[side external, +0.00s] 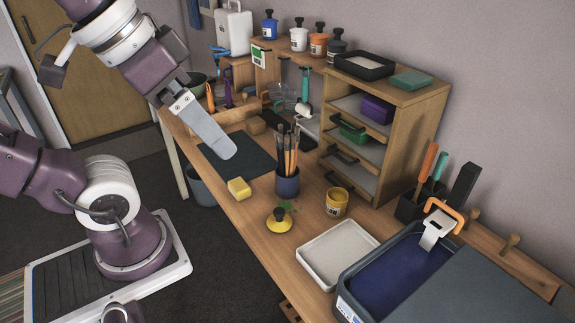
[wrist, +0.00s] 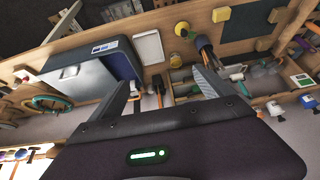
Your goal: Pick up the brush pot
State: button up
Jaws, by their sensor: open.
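The brush pot (side external: 288,185) is a dark blue cup holding several upright brushes. It stands on the wooden bench, right of the dark mat, in the side external view. In the wrist view the brush pot (wrist: 204,42) is up and right of centre, beyond the right finger. My gripper (side external: 226,150) is raised up and left of the pot in the side view, apart from it. One finger largely hides the other there. In the wrist view my gripper (wrist: 160,86) has its fingers wide apart with nothing held between them.
A white tray (side external: 338,254) and a blue-filled tub (side external: 400,274) lie to the right. A wooden shelf unit (side external: 411,150) stands behind.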

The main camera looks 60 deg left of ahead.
jog(key=w+a+r+n+t+y, duration=0.2)
jog(key=w+a+y, duration=0.1)
jog(key=w+a, duration=0.5)
jog(key=w+a+r+n+t+y, duration=0.2)
jog(key=w+a+y, duration=0.1)
jog(key=w+a, duration=0.5)
jog(key=m+t+h, duration=0.2)
jog(key=t+h, duration=0.2)
send_over(277, 177)
notch_tip(277, 177, down, 4)
jog(key=f, duration=0.1)
notch_tip(277, 177, down, 36)
jog(key=shift+s+d+r, duration=0.1)
jog(key=shift+s+d, duration=0.05)
jog(key=x, duration=0.7)
jog(key=shift+d, duration=0.2)
jog(key=c, duration=1.7)
jog(key=shift+c, duration=0.4)
